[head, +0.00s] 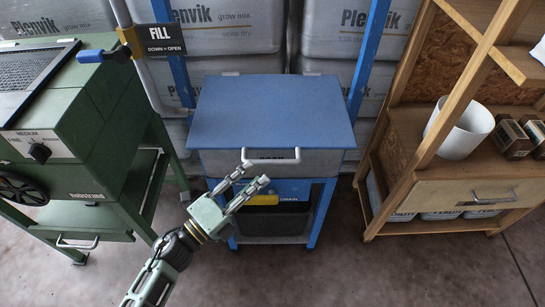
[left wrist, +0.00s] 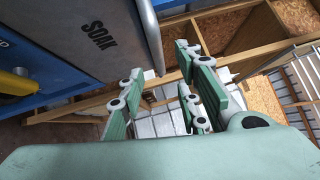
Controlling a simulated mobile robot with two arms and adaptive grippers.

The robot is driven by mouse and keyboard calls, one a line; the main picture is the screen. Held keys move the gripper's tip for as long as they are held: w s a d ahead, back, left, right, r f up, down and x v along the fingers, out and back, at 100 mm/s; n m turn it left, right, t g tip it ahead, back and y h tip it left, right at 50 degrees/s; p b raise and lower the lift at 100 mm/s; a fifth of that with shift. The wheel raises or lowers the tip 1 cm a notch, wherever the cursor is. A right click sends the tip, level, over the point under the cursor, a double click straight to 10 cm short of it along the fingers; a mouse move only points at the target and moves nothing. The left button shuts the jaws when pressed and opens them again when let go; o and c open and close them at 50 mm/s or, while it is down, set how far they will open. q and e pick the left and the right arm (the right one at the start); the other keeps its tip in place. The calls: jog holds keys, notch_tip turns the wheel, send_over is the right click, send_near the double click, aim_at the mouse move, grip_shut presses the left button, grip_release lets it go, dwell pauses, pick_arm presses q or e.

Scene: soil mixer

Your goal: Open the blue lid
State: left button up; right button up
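The blue lid (head: 270,112) lies flat and shut on top of a grey box in a blue frame, in the middle of the head view. A white bar handle (head: 285,161) runs along its front edge. My left gripper (head: 254,179) is open and empty, in front of the box, just below the handle in the picture. In the left wrist view the open fingers (left wrist: 160,80) point past the grey box front marked SOAK (left wrist: 98,38), with a pale bar (left wrist: 152,38) at its edge. I cannot tell whether any finger touches the handle. My right gripper is not in view.
A yellow DRAIN lever (head: 262,199) sits under the box, close to my left gripper. A green machine (head: 95,110) stands at left, with a FILL sign (head: 162,39) behind. A wooden shelf with a white pot (head: 459,128) stands at right. Floor in front is clear.

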aim_at(273, 160)
pick_arm(q)
jog(key=p+x, duration=0.1)
jog(key=x, duration=0.6)
jog(key=shift+w+a, duration=0.1)
jog(key=shift+w+d, duration=0.25)
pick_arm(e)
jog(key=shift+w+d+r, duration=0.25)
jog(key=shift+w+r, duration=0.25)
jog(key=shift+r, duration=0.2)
pick_arm(q)
jog(key=shift+c, duration=0.4)
grip_shut()
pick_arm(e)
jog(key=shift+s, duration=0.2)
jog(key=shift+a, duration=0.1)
